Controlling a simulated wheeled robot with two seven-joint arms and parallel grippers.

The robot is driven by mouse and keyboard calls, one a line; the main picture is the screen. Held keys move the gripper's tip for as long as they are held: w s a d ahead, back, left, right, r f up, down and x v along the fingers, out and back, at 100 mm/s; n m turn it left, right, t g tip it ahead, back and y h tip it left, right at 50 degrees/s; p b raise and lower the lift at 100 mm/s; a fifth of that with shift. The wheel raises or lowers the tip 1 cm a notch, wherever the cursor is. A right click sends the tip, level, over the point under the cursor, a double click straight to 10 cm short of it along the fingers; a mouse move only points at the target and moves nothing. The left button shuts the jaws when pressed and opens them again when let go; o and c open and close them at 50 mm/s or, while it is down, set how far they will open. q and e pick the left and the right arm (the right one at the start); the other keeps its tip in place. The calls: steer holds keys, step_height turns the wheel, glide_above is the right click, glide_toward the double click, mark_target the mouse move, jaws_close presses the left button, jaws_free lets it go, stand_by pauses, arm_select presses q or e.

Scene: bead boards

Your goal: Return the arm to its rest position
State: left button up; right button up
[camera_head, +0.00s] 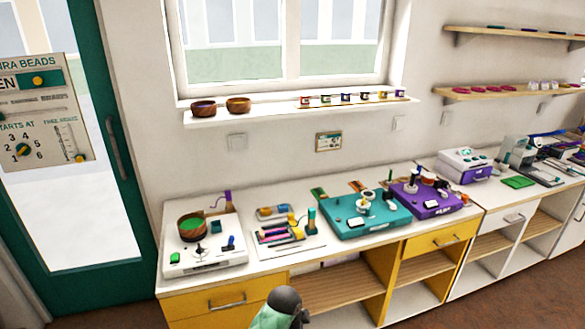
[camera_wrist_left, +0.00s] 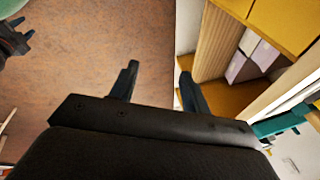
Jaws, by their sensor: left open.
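My left gripper (camera_wrist_left: 158,82) shows in the left wrist view with its two dark fingers apart and nothing between them. It hangs over the brown floor (camera_wrist_left: 90,50), beside the yellow and wooden shelving of the counter. In the head view, a rounded grey and pale green part of my arm (camera_head: 284,305) shows at the bottom edge, in front of the counter. The fingers are not visible there. My right gripper cannot be made out in either view.
The counter carries a white board with a wooden bowl (camera_head: 192,227), a tray of coloured pieces (camera_head: 285,238), a teal board (camera_head: 345,222) and a purple board (camera_head: 430,205). Open shelves (camera_head: 345,285) lie below. A dark forked part (camera_wrist_left: 18,35) shows at the left wrist view's upper left.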

arm_select(q)
steer(key=s+a+r+n+y, duration=0.1)
steer(key=s+a+r+n, duration=0.2)
steer(key=s+a+n, duration=0.8)
steer(key=s+a+r+n+y, duration=0.15)
steer(key=s+a+n, duration=0.35)
steer(key=s+a, duration=1.2)
steer(key=s+d+f, duration=0.1)
steer(key=d+f, duration=0.2)
steer(key=f, duration=0.8)
steer(key=s+d+f, duration=0.1)
steer(key=d+f, duration=0.2)
steer(key=f, duration=0.8)
steer(key=s+f, duration=0.4)
steer(key=f, duration=0.9)
steer(key=s+f+g, duration=0.1)
steer(key=s+f, duration=0.4)
steer(key=f, duration=0.8)
steer(key=shift+d+f+b, duration=0.2)
steer(key=shift+d+b, duration=0.1)
steer(key=shift+b, duration=0.15)
arm_select(e)
steer(key=shift+w+a+r, duration=0.2)
steer(key=shift+a+r, duration=0.15)
steer(key=shift+r, duration=0.2)
steer(key=shift+w+a+r, duration=0.2)
steer(key=shift+a+r, duration=0.1)
steer(key=shift+r, duration=0.2)
